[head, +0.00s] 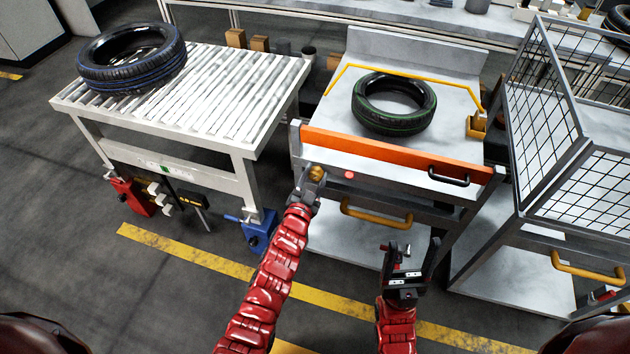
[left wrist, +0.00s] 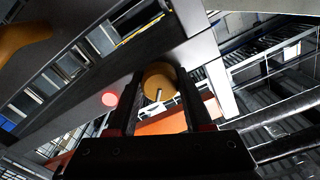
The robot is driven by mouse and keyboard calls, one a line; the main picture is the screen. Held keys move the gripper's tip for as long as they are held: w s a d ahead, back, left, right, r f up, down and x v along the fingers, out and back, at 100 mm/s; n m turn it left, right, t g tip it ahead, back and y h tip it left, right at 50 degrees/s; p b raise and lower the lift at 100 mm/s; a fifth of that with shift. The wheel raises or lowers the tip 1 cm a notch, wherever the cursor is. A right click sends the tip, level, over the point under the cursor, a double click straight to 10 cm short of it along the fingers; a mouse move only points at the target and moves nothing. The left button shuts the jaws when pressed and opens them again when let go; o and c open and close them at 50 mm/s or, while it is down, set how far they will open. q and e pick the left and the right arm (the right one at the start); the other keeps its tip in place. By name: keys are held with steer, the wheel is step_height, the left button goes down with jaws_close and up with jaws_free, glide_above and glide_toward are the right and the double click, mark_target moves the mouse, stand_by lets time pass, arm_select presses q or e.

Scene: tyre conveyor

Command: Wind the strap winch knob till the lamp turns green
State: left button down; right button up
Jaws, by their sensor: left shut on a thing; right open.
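The winch knob (head: 317,173) is a round brass-coloured knob on the front left of the cart. My left gripper (head: 311,180) is shut on it. In the left wrist view the knob (left wrist: 160,82) sits between the two fingers. The lamp (head: 350,174) just right of the knob is red, and it also glows red in the left wrist view (left wrist: 110,98). My right gripper (head: 396,251) is open and empty, low in front of the cart.
An orange bar (head: 390,150) with a black handle crosses the cart front, above a yellow handle (head: 376,212). A roller conveyor (head: 215,95) with a blue-marked tyre (head: 131,58) stands left. A wire mesh cage cart (head: 590,190) stands close on the right.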

arm_select(q)
steer(key=shift+m+b, duration=1.35)
steer(key=shift+m, duration=0.85)
steer(key=shift+r, duration=0.1)
steer(key=shift+c, duration=1.5)
jaws_free()
steer(key=v, duration=1.7)
steer(key=shift+s+b, duration=0.2)
steer(key=shift+b, duration=0.2)
